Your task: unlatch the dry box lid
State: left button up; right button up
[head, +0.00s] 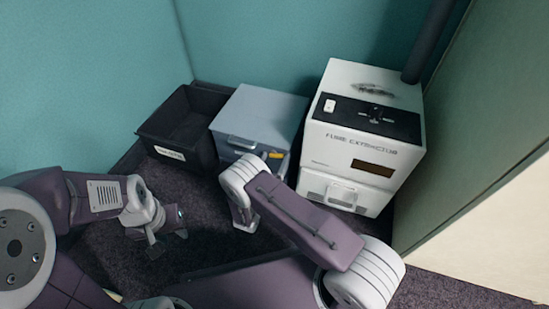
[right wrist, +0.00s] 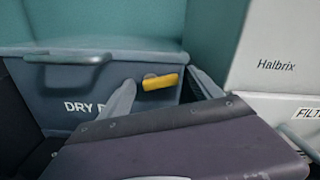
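The dry box (head: 262,112) is a blue-grey box with a flat, closed lid, and a grey handle at the front. Its front also fills the left of the right wrist view (right wrist: 140,52), with part of a white "DRY" label. A yellow latch (right wrist: 160,82) lies roughly level on that front; it shows small in the head view (head: 276,155). My right gripper (right wrist: 160,84) is open, its fingers on either side of the latch in the picture; contact cannot be told. My right arm hides its fingers in the head view. My left gripper (head: 168,242) is open and empty, low at the left.
A black open bin (head: 180,133) stands left of the dry box. A white fume extractor (head: 350,150) stands close on its right, with a pipe behind. Teal walls close off the back, and a greenish panel (head: 470,130) the right. Dark carpet lies in front.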

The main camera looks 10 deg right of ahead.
jog(key=c, duration=1.4)
jog(key=shift+s+r+m+p, duration=0.1)
jog(key=shift+m+p, duration=0.4)
jog(key=shift+p, duration=0.2)
jog(key=shift+m+p, duration=0.35)
jog(key=shift+m, duration=0.25)
jog(key=shift+f+m, duration=0.35)
jog(key=shift+m, duration=0.25)
jog(key=o, duration=1.4)
